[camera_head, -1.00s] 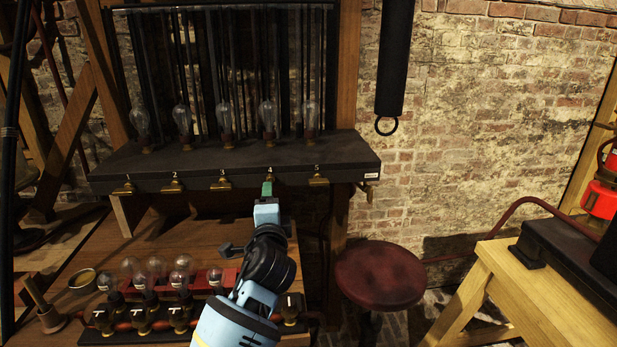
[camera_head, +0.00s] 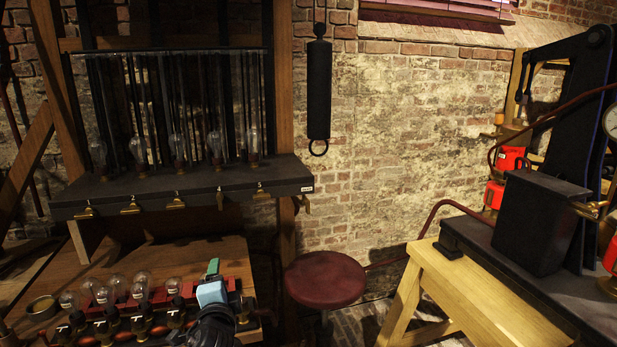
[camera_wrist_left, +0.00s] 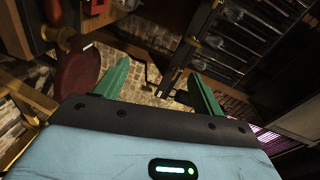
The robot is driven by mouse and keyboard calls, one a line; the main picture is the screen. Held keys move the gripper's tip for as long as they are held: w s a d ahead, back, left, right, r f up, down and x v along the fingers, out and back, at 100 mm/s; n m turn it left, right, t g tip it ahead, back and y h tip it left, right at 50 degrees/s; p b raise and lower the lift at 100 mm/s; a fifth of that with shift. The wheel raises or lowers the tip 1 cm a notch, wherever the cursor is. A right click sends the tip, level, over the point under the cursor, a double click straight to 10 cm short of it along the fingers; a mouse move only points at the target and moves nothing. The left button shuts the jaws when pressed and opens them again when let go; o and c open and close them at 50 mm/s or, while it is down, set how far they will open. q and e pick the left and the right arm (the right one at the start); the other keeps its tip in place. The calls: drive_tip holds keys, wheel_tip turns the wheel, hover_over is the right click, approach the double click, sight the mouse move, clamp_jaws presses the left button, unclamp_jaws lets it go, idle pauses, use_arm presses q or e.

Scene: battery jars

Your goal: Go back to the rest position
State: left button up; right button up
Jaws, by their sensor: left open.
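My left gripper (camera_head: 212,268) is low in the head view, over the lamp rack on the wooden table, its blue body and one green finger showing. In the left wrist view my left gripper (camera_wrist_left: 157,76) has its two green fingers spread apart with nothing between them. It is apart from the dark shelf (camera_head: 155,190), which stands higher and further back with a row of brass levers. The fourth lever (camera_head: 220,199) looks upright, unlike its neighbours. My right gripper is not in view.
Bulbs stand in a rack (camera_head: 110,325) close beside my left arm. A red stool (camera_head: 325,278) stands right of the table. Open floor shows between stool and bench.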

use_arm(q)
drive_tip(key=s+f+n+g+h, duration=0.2)
drive_tip(key=s+f, duration=0.7)
drive_tip(key=f, duration=0.3)
drive_tip(key=s+f+n+g+h, duration=0.2)
drive_tip(key=s+f+n, duration=0.1)
drive_tip(key=s+f, duration=0.7)
drive_tip(key=s+f+n+g+h, duration=0.1)
drive_tip(key=s+f+n, duration=0.2)
drive_tip(key=s, duration=0.9)
drive_tip(key=s+a+f+n+g, duration=0.1)
drive_tip(key=s+f+n+g, duration=0.1)
drive_tip(key=s+f, duration=0.5)
drive_tip(key=s+n, duration=0.1)
drive_tip(key=s, duration=0.4)
drive_tip(key=shift+s+a+f+n+g+h, duration=0.2)
drive_tip(key=shift+s+n+g+h, duration=0.1)
drive_tip(key=shift+n+h, duration=0.1)
